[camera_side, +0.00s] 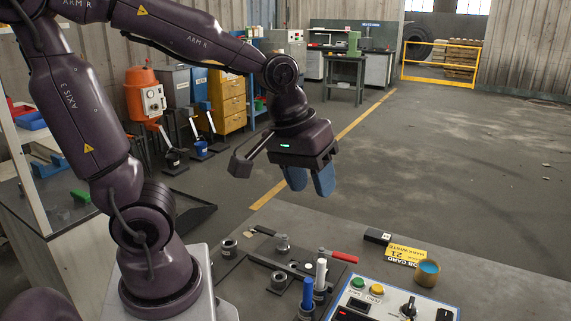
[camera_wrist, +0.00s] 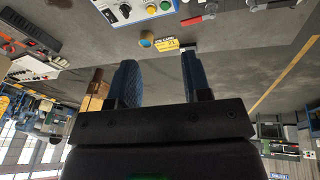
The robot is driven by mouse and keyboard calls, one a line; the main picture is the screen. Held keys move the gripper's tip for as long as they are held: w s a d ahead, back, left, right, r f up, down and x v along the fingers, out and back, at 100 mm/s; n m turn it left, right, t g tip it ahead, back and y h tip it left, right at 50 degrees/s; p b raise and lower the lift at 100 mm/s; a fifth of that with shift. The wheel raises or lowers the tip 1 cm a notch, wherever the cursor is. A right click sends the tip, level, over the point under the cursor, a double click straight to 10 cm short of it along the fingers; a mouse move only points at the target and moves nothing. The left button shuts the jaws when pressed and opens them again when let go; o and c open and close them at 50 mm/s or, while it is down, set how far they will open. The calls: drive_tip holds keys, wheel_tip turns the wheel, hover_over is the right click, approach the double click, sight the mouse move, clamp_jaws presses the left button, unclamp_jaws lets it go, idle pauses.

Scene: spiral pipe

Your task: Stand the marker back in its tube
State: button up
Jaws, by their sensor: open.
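My gripper (camera_side: 310,182) is open and empty, high above the back of the workbench, with its blue fingers pointing down. The fingers also show apart in the wrist view (camera_wrist: 162,80). A red marker (camera_side: 345,256) lies on its side at the back right of the dark plate, well below my gripper. A blue marker (camera_side: 308,292) and a white marker (camera_side: 321,272) stand upright in holders at the plate's right side. A short empty-looking tube (camera_side: 279,280) stands left of them. I cannot tell which marker the task means.
More short cylinders (camera_side: 228,248) (camera_side: 283,243) stand on the plate. A control box (camera_side: 390,303) with buttons and knobs is at the front right. A yellow card (camera_side: 406,254), a small black block (camera_side: 377,236) and a cup with blue contents (camera_side: 427,272) sit behind it. The bench's right side is clear.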

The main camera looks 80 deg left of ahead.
drive_tip(key=s+d+r+m+t, duration=0.1)
drive_tip(key=s+r+m+t, duration=0.1)
drive_tip(key=s+r+m, duration=0.2)
drive_tip(key=shift+s+d+r+m, duration=0.25)
drive_tip(key=shift+s+m, duration=0.25)
drive_tip(key=shift+m, duration=0.9)
